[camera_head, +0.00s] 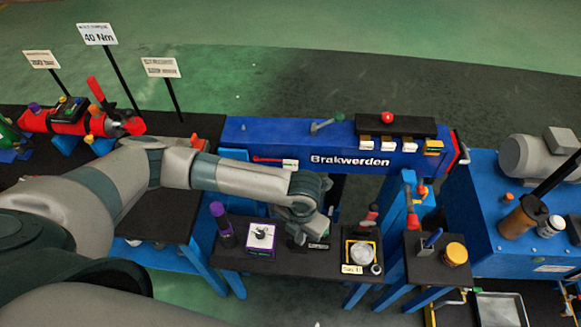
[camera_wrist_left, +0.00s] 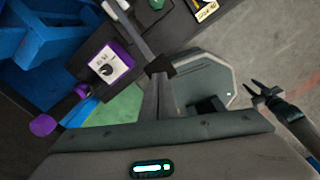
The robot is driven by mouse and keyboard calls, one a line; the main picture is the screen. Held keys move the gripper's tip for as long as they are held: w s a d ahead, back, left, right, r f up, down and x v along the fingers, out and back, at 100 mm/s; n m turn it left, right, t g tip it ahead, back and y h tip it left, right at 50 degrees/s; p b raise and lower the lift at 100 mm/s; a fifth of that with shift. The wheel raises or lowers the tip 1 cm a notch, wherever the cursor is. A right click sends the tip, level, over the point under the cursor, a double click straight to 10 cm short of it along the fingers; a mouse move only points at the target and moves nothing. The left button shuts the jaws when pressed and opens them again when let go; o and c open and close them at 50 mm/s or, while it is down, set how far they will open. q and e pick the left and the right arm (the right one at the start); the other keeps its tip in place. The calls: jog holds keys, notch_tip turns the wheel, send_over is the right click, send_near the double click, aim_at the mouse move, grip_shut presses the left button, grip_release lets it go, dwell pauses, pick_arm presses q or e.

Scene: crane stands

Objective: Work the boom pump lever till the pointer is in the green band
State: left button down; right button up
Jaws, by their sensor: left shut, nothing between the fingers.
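My left gripper (camera_head: 300,237) reaches down over the middle of the black table, shut and empty. Its closed fingers also show in the left wrist view (camera_wrist_left: 160,68). I cannot tell which lever is the boom pump's. A green band and pointer are too small to make out.
A yellow-framed gauge box (camera_head: 359,252) and a red-tipped handle (camera_head: 373,214) stand right of the gripper. The blue Brakwerden boom (camera_head: 270,135) runs behind the table. A side table (camera_head: 425,270) stands at the right.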

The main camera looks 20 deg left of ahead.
pick_arm(q)
jog(key=shift+f+b, duration=2.85)
jog(key=shift+f, duration=1.95)
notch_tip(320, 180, up, 8)
jog(key=p, duration=0.7)
jog(key=shift+r+p, duration=0.6)
jog(key=shift+r, duration=0.3)
jog(key=shift+f, duration=0.15)
jog(key=shift+f+b, duration=3.1)
jog(key=shift+f, duration=1.65)
notch_tip(320, 180, up, 5)
jog(key=p, duration=0.4)
jog(key=shift+p, duration=0.4)
jog(key=shift+r+p, duration=0.85)
jog(key=shift+r, duration=1.55)
